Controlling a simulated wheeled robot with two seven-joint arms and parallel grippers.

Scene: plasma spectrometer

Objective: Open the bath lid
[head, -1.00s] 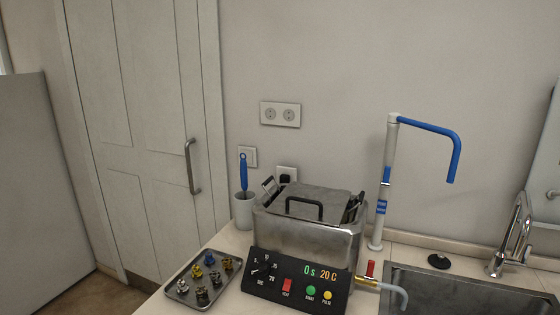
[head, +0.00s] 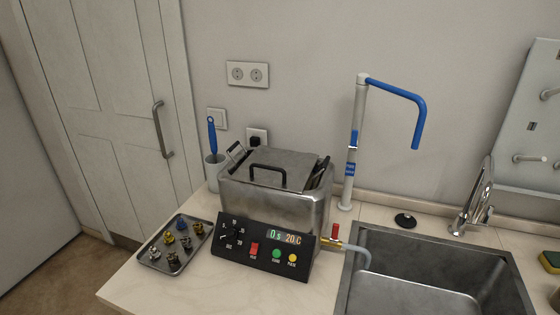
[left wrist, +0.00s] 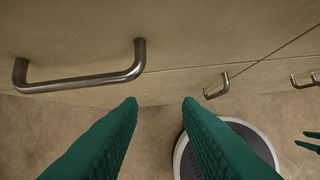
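The metal bath (head: 270,205) stands on the counter in the head view, with a black control panel (head: 262,250) on its front reading 0 s and 20 C. Its grey lid (head: 290,162) lies closed on top and has a black arched handle (head: 268,170). Basket handles stick up at both ends of the lid. My left gripper (left wrist: 160,103) shows in the left wrist view, its two green fingers apart with nothing between them. It is low by the cabinet front, away from the bath. In the head view neither gripper shows. Green fingertips (left wrist: 312,142) at the right edge of the wrist view may be my right gripper.
A tray (head: 150,264) of small metal parts lies left of the bath. A cup with a blue brush (head: 212,135) stands behind it. A drain hose, a blue-armed stand (head: 352,150) and a sink (head: 440,285) are at right. Cabinet handles (left wrist: 80,82) are close to my left gripper.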

